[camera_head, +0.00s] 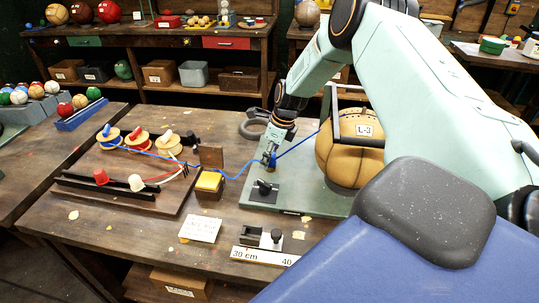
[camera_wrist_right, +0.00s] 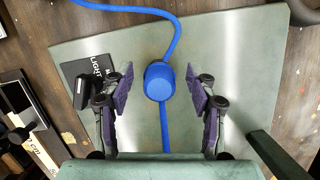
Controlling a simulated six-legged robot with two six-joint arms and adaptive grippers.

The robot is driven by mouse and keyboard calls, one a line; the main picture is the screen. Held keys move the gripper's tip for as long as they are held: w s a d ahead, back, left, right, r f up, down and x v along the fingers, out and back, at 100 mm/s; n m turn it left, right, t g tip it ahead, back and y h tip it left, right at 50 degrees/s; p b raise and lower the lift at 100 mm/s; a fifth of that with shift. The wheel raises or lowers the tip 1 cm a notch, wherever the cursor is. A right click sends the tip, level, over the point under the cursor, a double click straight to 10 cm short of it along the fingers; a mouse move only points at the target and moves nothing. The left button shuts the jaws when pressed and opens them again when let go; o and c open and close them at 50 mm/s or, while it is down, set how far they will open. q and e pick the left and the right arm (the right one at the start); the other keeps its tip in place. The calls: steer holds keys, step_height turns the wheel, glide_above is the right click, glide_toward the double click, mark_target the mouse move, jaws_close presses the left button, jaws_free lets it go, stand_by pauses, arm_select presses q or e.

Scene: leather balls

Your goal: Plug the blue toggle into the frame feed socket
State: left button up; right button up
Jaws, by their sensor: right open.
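The blue toggle (camera_wrist_right: 160,80) is a round blue plug with blue cable running from both sides, seen from above in the right wrist view. In the head view the blue toggle (camera_head: 272,160) shows just under my right gripper (camera_head: 268,154). My right gripper (camera_wrist_right: 160,92) is open, with one finger on each side of the toggle and a gap on both sides. The toggle is over the green-grey base plate (camera_head: 290,200) of the ball frame. I cannot make out the frame feed socket or tell whether the toggle sits in it. My left gripper is not in view.
A black switch block (camera_head: 264,190) sits on the plate. The front table edge holds a ruler (camera_head: 262,256).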

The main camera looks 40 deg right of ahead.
steer(key=v, duration=1.2)
steer(key=shift+s, duration=0.15)
stand_by(0.3)
